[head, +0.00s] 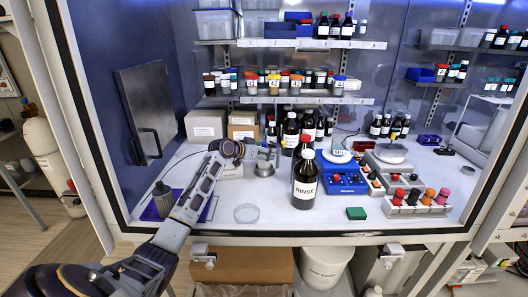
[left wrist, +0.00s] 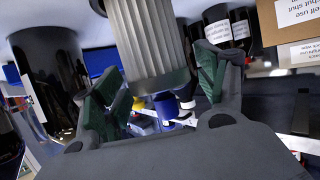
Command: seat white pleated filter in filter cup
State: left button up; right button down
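My left gripper (head: 262,154) is over the back middle of the bench, at a small shiny metal cup (head: 265,169), which looks like the filter cup. In the left wrist view, the pale grey-white pleated filter (left wrist: 150,38) is between the green-padded fingers of my left gripper (left wrist: 160,75). The pads look snug against its sides near its smooth end. The filter's far end runs out of that view, so I cannot tell whether it is inside the cup. My right gripper is out of view.
A tall RINSE bottle (head: 305,182) stands right of the cup. A glass dish (head: 246,213) lies in front. A dark canister (head: 163,199) is at left. The front middle bench has free room.

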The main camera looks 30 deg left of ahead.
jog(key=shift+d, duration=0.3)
pick_arm(q)
jog(key=shift+r, duration=0.1)
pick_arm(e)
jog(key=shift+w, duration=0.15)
pick_arm(q)
jog(key=shift+r, duration=0.1)
jog(key=shift+v, duration=0.85)
jog(key=b+v, duration=0.1)
jog(key=v, duration=0.9)
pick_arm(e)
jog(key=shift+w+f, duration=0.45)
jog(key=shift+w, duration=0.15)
